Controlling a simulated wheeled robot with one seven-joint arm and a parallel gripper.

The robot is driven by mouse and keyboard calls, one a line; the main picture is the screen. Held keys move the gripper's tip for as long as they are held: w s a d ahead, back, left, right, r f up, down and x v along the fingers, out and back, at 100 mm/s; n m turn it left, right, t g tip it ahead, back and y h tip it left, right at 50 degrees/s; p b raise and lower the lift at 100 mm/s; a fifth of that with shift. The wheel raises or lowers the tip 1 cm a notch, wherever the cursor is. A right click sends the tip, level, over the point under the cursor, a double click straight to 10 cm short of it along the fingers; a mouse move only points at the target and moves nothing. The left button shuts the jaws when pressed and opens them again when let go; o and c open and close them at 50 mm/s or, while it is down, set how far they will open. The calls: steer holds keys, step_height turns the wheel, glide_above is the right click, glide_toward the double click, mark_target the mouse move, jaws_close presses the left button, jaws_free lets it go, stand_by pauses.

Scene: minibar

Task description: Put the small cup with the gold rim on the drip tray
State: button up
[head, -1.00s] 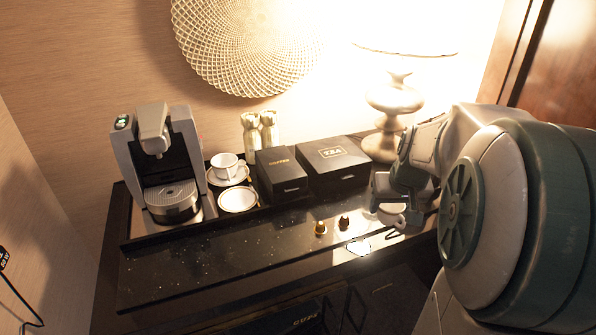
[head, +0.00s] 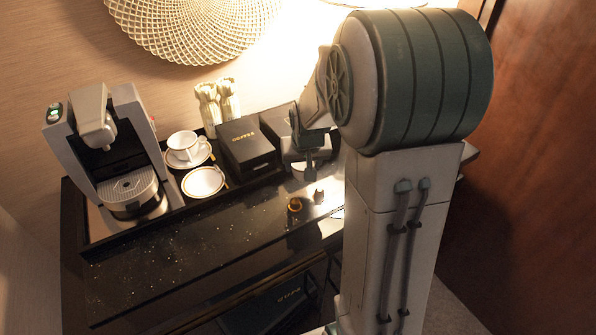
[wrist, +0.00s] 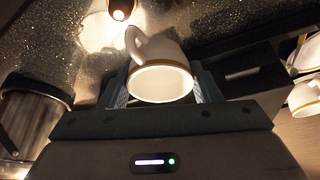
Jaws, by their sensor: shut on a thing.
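The small white cup with a gold rim (wrist: 160,82) is held between the two fingers of my gripper (wrist: 160,92) in the wrist view, its rim toward the camera and its handle at the upper left. In the head view my gripper (head: 310,163) is by the black boxes, right of the coffee machine, and the cup in it is mostly hidden. The drip tray (head: 128,184) is the ridged grey plate under the machine's spout, and nothing stands on it.
The coffee machine (head: 100,125) stands at the left. Another white cup (head: 183,146) on a saucer and an empty gold-rimmed saucer (head: 203,182) lie between it and the coffee box (head: 245,146). A gold capsule (head: 294,205) is on the counter, whose front left is clear.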

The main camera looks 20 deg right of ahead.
mark_target(299, 176)
steer(key=shift+w+a+f, duration=0.25)
steer(key=shift+a+f, duration=0.15)
steer(key=shift+f+p, duration=0.35)
steer(key=shift+f, duration=1.55)
steer(key=shift+f, duration=0.15)
steer(key=o, duration=1)
